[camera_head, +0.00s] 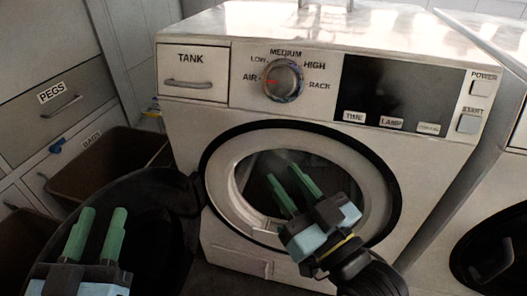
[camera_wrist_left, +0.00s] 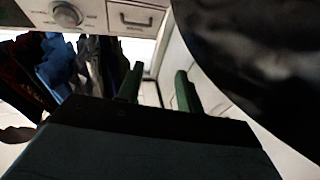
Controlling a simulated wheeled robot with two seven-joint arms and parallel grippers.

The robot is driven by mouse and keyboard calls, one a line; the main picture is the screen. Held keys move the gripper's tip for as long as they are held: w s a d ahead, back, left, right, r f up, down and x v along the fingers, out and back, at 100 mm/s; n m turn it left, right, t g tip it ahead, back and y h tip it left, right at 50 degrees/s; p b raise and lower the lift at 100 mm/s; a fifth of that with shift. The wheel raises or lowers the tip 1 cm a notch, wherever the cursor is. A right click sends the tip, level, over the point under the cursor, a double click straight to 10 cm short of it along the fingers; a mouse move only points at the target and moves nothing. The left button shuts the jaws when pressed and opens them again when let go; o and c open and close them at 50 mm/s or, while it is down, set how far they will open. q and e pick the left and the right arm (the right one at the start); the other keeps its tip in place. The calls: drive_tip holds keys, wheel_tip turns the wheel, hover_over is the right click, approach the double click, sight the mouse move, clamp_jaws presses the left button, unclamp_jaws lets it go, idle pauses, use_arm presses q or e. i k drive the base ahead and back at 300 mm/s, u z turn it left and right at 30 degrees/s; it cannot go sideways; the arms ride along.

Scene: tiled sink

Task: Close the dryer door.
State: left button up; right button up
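The white dryer (camera_head: 400,195) stands in the middle of the head view with its round opening (camera_head: 222,190) uncovered. Its dark round door (camera_head: 150,210) is swung out to the left, towards me. My left gripper (camera_head: 99,212) is open and empty, and overlaps the door in the head view. In the left wrist view a large dark curved surface, apparently the door (camera_wrist_left: 255,50), lies to the right of the open fingers (camera_wrist_left: 157,75). I cannot tell whether they touch. My right gripper (camera_head: 282,170) is in front of the dryer opening, its fingers apart with nothing visible between them.
A drawer marked PEGS (camera_head: 50,95) and a brown bin marked BAGS (camera_head: 95,165) are at the left, close to the open door. Another machine with a dark round door (camera_head: 490,250) stands at the right. The dryer front carries a dial (camera_head: 284,80) and buttons.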

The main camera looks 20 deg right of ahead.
sight(159, 203)
drive_tip(key=u, duration=0.8)
drive_tip(key=k, duration=0.75)
drive_tip(key=z, duration=3.65)
drive_tip(key=k, duration=1.25)
drive_tip(key=u, duration=1.95)
